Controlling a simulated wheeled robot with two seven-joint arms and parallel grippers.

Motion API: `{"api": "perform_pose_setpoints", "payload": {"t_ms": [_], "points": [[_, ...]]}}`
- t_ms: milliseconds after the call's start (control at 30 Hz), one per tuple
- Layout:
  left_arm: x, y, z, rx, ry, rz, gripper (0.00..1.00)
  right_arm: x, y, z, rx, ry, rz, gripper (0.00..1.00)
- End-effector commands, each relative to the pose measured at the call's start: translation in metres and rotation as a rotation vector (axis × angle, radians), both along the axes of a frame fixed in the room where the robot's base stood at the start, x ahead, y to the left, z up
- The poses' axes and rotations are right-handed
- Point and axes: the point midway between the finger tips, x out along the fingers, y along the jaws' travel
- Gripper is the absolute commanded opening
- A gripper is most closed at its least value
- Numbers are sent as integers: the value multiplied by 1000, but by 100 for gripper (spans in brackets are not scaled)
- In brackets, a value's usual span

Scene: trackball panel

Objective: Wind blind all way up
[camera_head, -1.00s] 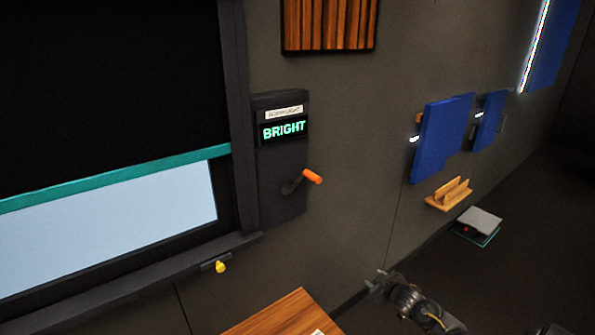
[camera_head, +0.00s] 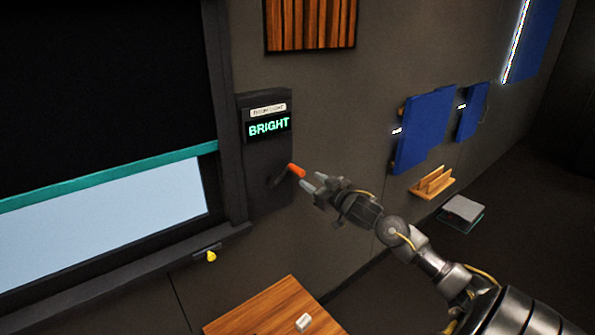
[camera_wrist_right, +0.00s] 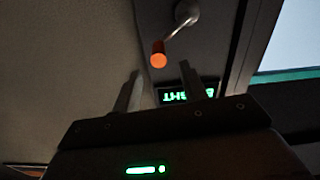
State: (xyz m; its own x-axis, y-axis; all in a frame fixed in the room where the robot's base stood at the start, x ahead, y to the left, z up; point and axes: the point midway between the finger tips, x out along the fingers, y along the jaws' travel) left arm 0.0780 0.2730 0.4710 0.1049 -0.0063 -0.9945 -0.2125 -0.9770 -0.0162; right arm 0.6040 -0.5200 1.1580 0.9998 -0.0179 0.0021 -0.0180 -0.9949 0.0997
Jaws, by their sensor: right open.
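The dark blind (camera_head: 100,90) hangs at the left in the head view, with a teal bottom bar (camera_head: 110,176) and a bright pane (camera_head: 110,215) showing below it. A dark crank box (camera_head: 268,205) is on the wall beside the window frame, its display reading BRIGHT (camera_head: 269,126). Its crank has an orange knob (camera_head: 297,171), which also shows in the right wrist view (camera_wrist_right: 158,55). My right gripper (camera_head: 314,182) is open and empty, its fingertips just right of the knob and apart from it. My left gripper is not in view.
A wooden table (camera_head: 275,312) with a small white block (camera_head: 303,321) is below. Blue panels (camera_head: 425,130) and a wooden holder (camera_head: 432,183) are on the wall to the right.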

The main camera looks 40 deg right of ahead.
Motion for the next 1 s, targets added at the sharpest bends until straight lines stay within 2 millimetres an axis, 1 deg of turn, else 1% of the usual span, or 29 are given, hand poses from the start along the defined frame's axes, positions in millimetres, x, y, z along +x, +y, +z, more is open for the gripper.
{"api": "perform_pose_setpoints", "payload": {"t_ms": [33, 200, 300, 433, 600, 833, 867, 1000], "points": [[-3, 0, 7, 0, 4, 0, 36, 10, -2, 5, 4, -2, -3, 43], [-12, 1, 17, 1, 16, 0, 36, 41, -3, 4, 3, 0, -5, 43], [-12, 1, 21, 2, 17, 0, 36, 57, -3, 3, 2, 0, -3, 43], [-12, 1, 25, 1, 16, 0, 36, 71, -4, 2, 1, 1, -4, 43], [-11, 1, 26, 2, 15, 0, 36, 79, -4, 0, 0, 2, -4, 43], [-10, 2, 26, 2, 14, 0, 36, 80, -4, -1, -1, 2, -3, 43], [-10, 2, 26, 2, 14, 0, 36, 80, -4, -1, -1, 2, -3, 42], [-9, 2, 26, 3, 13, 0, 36, 80, -4, 0, -1, 2, -3, 24]]}}
